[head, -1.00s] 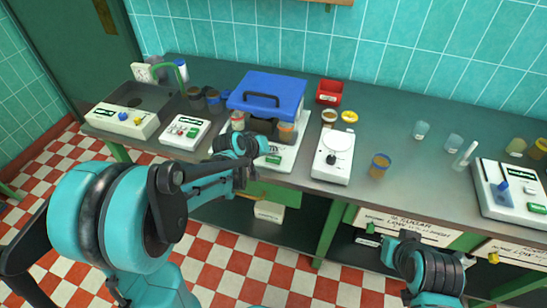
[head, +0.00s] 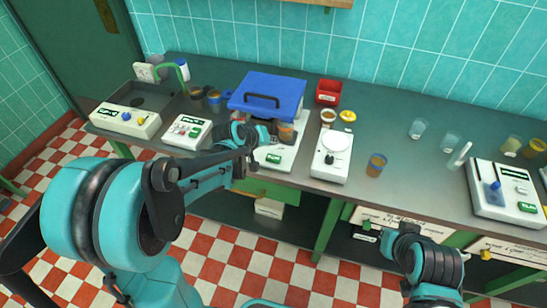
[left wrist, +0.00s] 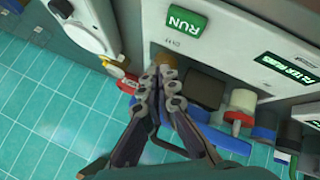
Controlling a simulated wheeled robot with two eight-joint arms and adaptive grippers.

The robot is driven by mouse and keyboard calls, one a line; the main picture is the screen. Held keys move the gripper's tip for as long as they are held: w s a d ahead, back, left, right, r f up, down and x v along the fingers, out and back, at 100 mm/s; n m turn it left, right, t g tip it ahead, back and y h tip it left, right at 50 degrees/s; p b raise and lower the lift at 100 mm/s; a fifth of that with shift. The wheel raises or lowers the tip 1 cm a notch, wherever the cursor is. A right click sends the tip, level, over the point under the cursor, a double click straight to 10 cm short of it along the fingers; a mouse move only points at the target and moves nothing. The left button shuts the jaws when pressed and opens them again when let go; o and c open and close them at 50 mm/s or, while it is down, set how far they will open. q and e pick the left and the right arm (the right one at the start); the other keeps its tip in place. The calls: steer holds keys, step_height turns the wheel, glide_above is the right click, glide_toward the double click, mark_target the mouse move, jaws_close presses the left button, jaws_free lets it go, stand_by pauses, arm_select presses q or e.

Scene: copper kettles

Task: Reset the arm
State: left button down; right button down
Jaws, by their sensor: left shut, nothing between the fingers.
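My left gripper (head: 254,160) is in front of the blue-lidded machine at the bench's front edge. In the left wrist view its fingers (left wrist: 165,92) are together with nothing between them, below a white panel with a green RUN button (left wrist: 187,23). No touch with the machine shows. My right arm (head: 430,262) is at the lower right, in front of the bench's drawers; its fingers are too small and dark to read.
The blue-lidded machine (head: 267,94) stands on the grey bench, with a white scale (head: 331,160) to its right. A red bin (head: 328,92), several cups and a white device (head: 506,190) stand further right. The tiled floor before the bench is clear.

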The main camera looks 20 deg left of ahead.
arm_select(q)
steer(key=shift+s, duration=0.1)
steer(key=s+r+m+y, duration=0.1)
steer(key=s+m, duration=0.1)
steer(key=s, duration=1)
steer(key=s+r+m+g+y, duration=0.1)
steer(key=s+r+m+y, duration=0.1)
steer(key=s, duration=1.1)
steer(key=shift+r+m+g, duration=0.3)
steer(key=shift+m, duration=0.2)
stand_by(4.2)
